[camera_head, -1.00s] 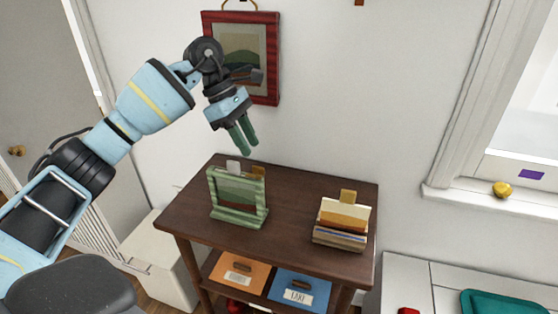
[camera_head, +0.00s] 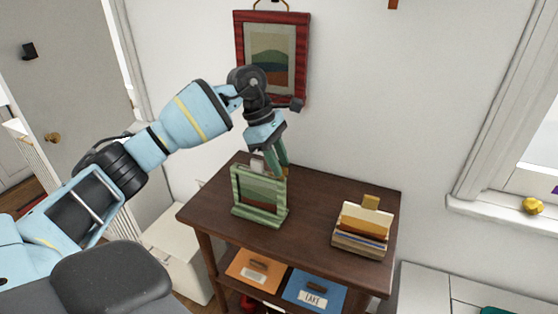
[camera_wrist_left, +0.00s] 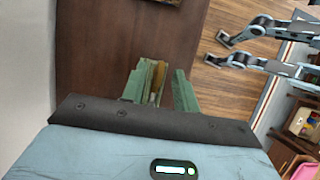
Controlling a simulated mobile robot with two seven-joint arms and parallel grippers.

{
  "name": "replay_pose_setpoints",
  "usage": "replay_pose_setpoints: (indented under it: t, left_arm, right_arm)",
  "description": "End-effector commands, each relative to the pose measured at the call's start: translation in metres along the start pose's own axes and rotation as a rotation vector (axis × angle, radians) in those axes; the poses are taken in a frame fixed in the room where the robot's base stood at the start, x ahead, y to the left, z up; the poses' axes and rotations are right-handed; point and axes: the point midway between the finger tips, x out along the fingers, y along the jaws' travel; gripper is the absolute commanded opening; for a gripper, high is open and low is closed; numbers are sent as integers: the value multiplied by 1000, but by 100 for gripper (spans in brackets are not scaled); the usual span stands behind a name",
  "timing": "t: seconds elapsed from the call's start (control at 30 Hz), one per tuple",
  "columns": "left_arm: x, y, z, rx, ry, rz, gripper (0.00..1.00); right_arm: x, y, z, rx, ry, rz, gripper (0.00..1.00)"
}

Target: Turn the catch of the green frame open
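The green frame (camera_head: 259,196) stands upright on the dark wooden table, left of its middle. A pale grey tab (camera_head: 257,165) shows at its top edge. A brass-coloured piece (camera_head: 283,171), likely the catch, shows in part at the top right, by my fingers. My left gripper (camera_head: 277,162) points down at the frame's top, its lower fingertips partly hidden behind it. In the left wrist view its green fingers (camera_wrist_left: 163,92) stand apart with the brass piece (camera_wrist_left: 158,80) between them. A gap shows at the right finger; I cannot tell about contact on the left.
A red-framed picture (camera_head: 272,55) hangs behind my wrist. The tabletop between frame and books is clear.

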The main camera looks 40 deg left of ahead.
Motion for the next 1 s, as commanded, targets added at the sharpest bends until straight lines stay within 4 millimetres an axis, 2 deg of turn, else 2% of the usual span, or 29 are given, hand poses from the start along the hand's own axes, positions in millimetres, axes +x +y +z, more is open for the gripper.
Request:
replay_pose_setpoints:
  t: [0.3, 0.53, 0.57, 1.0]
  left_arm:
    - [4, 0, 0, 1, -1, 0, 30]
    - [3, 0, 0, 1, -1, 0, 1]
    - [3, 0, 0, 1, -1, 0, 0]
    - [2, -1, 1, -49, 0, 22, 0]
  right_arm:
    - [0, 0, 0, 0, -1, 0, 36]
    - [0, 0, 1, 0, -1, 1, 36]
    - [0, 0, 1, 0, -1, 1, 36]
    - [-2, 1, -5, -1, 7, 2, 36]
